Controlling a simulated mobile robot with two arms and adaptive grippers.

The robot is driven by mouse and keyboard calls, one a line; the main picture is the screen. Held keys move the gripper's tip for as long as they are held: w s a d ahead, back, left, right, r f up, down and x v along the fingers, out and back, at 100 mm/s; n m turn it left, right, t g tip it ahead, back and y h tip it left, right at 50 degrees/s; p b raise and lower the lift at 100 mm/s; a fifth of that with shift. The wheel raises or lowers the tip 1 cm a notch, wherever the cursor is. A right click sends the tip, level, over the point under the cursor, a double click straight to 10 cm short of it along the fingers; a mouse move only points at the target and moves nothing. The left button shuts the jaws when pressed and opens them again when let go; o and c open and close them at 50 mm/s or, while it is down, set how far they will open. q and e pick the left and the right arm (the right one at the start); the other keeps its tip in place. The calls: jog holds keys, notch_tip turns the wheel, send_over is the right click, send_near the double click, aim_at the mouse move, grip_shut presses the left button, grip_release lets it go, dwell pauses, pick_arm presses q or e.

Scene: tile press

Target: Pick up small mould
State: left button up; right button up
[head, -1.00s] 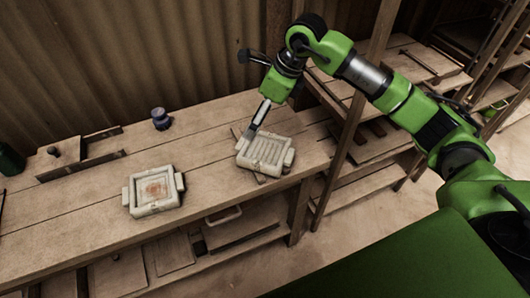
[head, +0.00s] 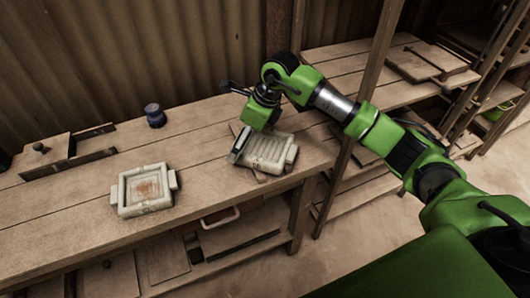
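Two pale moulds with side lugs are on the wooden workbench (head: 75,222); the picture does not make clear which one is called small. The left mould (head: 128,208) is a square frame with a brownish patch inside. The right mould (head: 270,150) has a ribbed top and rests on a thin board. My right gripper (head: 238,150) is low at the left end of the ribbed mould, its silver finger by the lug there. Whether it touches or grips the lug is unclear, as the green gripper body hides part of it. My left gripper is out of view.
A small dark blue jar (head: 154,117) stands at the back of the bench. A wooden tool with a knob (head: 40,148) lies at the back left. A wooden shelf post (head: 375,60) rises right of the ribbed mould. Bench between the moulds is clear.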

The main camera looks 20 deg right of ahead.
jog(key=shift+r, duration=0.1)
jog(key=c, duration=1.6)
jog(key=shift+r, duration=0.15)
jog(key=shift+c, duration=0.2)
